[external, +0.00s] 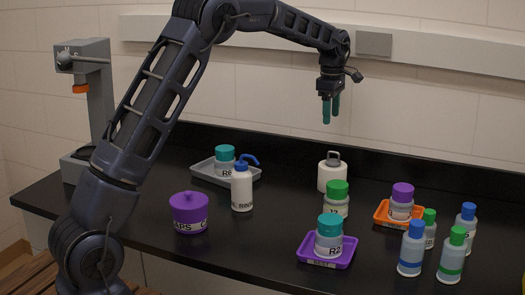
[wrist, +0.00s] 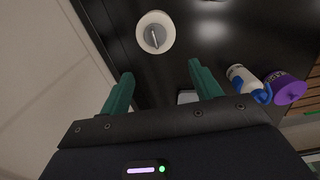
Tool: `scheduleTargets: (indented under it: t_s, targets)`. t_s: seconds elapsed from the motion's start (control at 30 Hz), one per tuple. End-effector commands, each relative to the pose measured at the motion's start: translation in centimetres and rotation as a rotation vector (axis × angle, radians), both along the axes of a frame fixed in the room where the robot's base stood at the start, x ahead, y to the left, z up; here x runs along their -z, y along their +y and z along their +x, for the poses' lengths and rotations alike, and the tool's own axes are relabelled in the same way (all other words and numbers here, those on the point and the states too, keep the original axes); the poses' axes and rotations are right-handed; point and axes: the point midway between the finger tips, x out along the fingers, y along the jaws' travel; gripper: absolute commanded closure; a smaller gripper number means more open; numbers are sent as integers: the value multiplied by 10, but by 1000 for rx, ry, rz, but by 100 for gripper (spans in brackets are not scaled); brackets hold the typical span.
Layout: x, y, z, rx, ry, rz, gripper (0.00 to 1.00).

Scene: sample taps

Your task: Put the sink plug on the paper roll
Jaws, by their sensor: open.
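A white cylinder (external: 334,177) with a loop handle on top stands upright at the back of the black bench. From above, in the wrist view, it shows as a white ring (wrist: 141,31) around a grey disc with a pale handle across it. I cannot tell whether the disc is a separate piece. My gripper (external: 331,119) is open and empty, high above the bench near this cylinder. In the wrist view my gripper (wrist: 160,72) has its green fingers spread, with the cylinder beyond the tips.
A squeeze bottle (external: 242,190), a purple pot (external: 189,214) and a grey tray (external: 210,178) with a teal-capped jar stand left. A green-capped jar (external: 335,205), purple tray (external: 310,253), orange tray (external: 384,219) and several capped bottles crowd the right. A wall rail (external: 450,55) runs behind.

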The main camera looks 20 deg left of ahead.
Motion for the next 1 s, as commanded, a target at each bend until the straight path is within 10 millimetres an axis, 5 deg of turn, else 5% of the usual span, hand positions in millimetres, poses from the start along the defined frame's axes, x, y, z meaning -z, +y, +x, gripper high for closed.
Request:
scheduleTargets:
  t_s: [0.5, 1.0]
  targets:
    - [-105, 118, -115, 378, -107, -35, 37]
    - [-147, 204, -264, 782, -223, 16, 37]
